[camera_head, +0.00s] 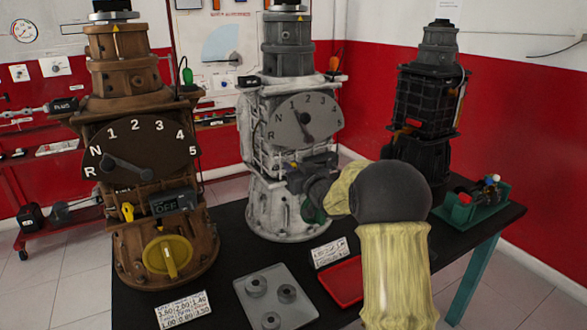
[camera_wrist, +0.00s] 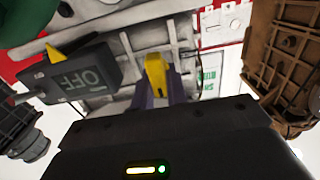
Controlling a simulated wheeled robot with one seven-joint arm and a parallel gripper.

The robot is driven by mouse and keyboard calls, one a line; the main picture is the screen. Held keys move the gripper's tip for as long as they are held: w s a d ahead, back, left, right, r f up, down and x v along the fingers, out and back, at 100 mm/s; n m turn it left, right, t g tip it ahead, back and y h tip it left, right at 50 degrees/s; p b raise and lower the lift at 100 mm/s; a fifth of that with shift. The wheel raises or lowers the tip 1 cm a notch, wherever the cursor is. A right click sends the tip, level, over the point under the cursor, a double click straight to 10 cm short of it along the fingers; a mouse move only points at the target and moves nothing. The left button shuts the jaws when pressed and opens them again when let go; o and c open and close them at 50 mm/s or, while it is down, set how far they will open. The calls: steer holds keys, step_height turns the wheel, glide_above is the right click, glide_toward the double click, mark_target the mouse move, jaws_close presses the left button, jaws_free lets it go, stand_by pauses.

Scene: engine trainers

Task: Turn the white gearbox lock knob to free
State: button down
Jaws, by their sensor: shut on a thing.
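The white gearbox (camera_head: 275,215) stands upright mid-table in the head view, its dial (camera_head: 305,121) facing me. In the wrist view, which looks upside down, my gripper's purple fingers (camera_wrist: 158,88) are closed on either side of a small yellow lock knob (camera_wrist: 155,68) on the gearbox front. Beside it is a dark box (camera_wrist: 75,78) marked OFF. In the head view my arm covers the gearbox's lower right front, so the yellow knob is hidden there. A green part (camera_head: 314,209) shows partly beside my gripper. The knob's exact angle is unclear.
A brown gearbox (camera_head: 135,247) with a large yellow knob stands close on the left. A black gearbox (camera_head: 417,160) and a green tray (camera_head: 462,214) are at the right. A grey plate (camera_head: 287,316), a red tray (camera_head: 345,283) and cards lie in front.

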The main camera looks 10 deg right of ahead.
steer(key=shift+n+b, duration=0.5)
steer(key=shift+b, duration=0.05)
steer(key=n+b, duration=0.3)
steer(key=shift+s+a+f+n+b, duration=0.1)
steer(key=shift+a+f+n+b, duration=0.15)
steer(key=shift+n+b, duration=0.05)
steer(key=shift+s+a+f+n+b, duration=0.1)
steer(key=shift+f+n+b, duration=0.05)
steer(key=shift+n+b, duration=1.9)
steer(key=shift+w+a+f+n+b, duration=0.1)
steer(key=shift+n+b, duration=1.5)
steer(key=shift+n, duration=0.75)
steer(key=shift+s+a+f+n+b, duration=0.1)
steer(key=shift+f+n+b, duration=0.05)
steer(key=shift+n+b, duration=1.9)
steer(key=shift+n, duration=0.35)
steer(key=c, duration=1.4)
jaws_free()
steer(key=shift+r, duration=0.1)
steer(key=shift+s+d, duration=0.1)
